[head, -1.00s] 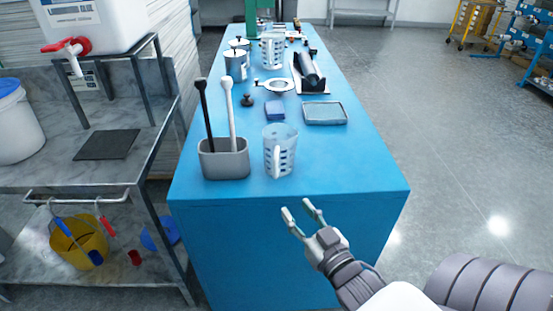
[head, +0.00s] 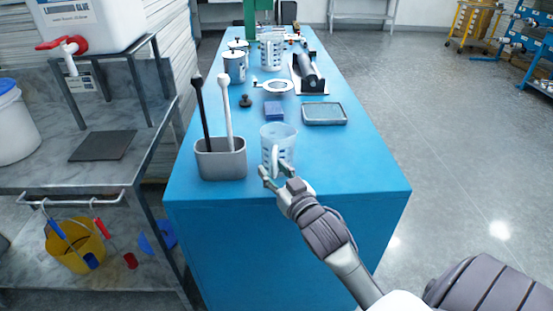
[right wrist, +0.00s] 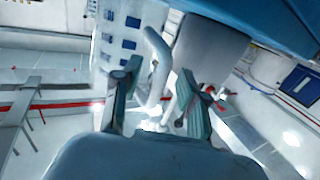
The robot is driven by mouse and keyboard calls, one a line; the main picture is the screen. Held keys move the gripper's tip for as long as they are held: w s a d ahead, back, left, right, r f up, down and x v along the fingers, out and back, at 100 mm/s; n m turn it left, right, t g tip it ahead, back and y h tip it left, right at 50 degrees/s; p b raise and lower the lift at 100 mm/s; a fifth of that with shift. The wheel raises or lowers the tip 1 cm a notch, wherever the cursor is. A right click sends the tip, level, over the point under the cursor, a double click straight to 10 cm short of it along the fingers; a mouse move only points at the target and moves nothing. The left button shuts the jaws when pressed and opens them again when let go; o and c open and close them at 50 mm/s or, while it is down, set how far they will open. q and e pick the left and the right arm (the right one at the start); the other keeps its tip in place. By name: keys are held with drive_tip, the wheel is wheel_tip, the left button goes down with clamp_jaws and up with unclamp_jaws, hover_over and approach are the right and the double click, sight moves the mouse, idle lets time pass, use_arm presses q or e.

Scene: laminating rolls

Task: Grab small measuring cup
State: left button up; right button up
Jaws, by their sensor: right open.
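The small measuring cup (head: 279,140) is clear with blue marks and stands upright near the front edge of the blue table (head: 365,165). Its handle (right wrist: 155,62) faces my right gripper. My right gripper (head: 276,172) is open at the near side of the cup. In the right wrist view, the open fingers (right wrist: 158,75) stand on either side of the handle. I cannot tell whether either finger touches it. A larger-looking measuring cup (head: 272,52) stands far back on the table. My left gripper is not in view.
A grey holder (head: 221,160) with a black and a white handled tool stands close left of the cup. Behind are a blue block (head: 274,110), a shallow tray (head: 324,114) and a roller (head: 308,72). The table's right front is clear.

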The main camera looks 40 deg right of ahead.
drive_tip(key=shift+w, duration=0.3)
clamp_jaws()
drive_tip(key=shift+r, duration=0.1)
